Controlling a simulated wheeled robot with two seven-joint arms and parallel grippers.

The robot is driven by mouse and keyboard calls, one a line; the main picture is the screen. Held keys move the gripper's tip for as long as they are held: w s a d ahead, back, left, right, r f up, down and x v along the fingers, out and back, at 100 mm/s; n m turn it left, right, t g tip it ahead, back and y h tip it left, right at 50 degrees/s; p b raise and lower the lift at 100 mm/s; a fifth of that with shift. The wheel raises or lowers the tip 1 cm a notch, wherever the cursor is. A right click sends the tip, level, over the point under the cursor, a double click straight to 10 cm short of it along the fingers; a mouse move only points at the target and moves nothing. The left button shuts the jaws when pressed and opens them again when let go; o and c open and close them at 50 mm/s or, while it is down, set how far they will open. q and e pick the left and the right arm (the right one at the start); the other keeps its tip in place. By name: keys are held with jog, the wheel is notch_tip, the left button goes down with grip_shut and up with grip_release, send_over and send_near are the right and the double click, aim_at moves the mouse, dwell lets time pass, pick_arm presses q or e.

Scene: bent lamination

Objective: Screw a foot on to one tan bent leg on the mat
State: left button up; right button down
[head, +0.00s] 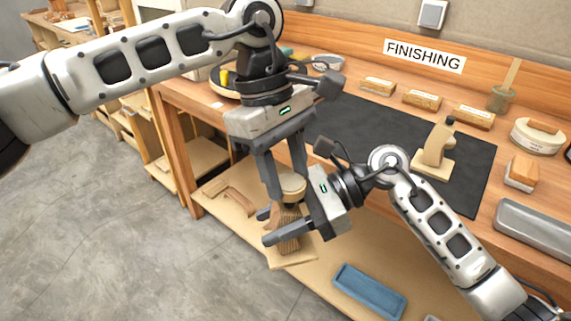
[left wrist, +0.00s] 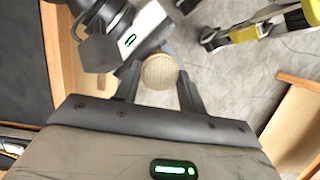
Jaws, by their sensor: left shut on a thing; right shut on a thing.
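My left gripper (head: 287,186) points down and is shut on a round tan foot (head: 292,188). The foot's round face shows between the fingers in the left wrist view (left wrist: 160,72). My right gripper (head: 268,226) reaches in from the right and is shut on a brown bent leg (head: 287,222) with a flat tan plate (head: 295,254) at its lower end. The foot is right above the leg's upper end; whether they touch is hidden. Both are held in front of the bench, off the mat. Another tan bent leg (head: 436,147) on a flat plate stands on the dark mat (head: 365,140).
Wooden blocks (head: 421,100), a jar (head: 500,98), a round container (head: 537,137) and a grey tray (head: 530,228) line the bench. A blue tray (head: 370,291) and a curved wooden piece (head: 231,196) lie on the lower shelf. Much of the mat is clear.

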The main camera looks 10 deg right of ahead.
pick_arm(q)
jog(key=shift+f, duration=0.45)
jog(key=shift+f, duration=0.65)
jog(key=o, duration=0.9)
jog(key=shift+o, duration=0.2)
jog(key=shift+r, duration=0.1)
jog(key=shift+d+r, duration=0.1)
jog(key=shift+r, duration=2.15)
jog(key=shift+c, duration=0.4)
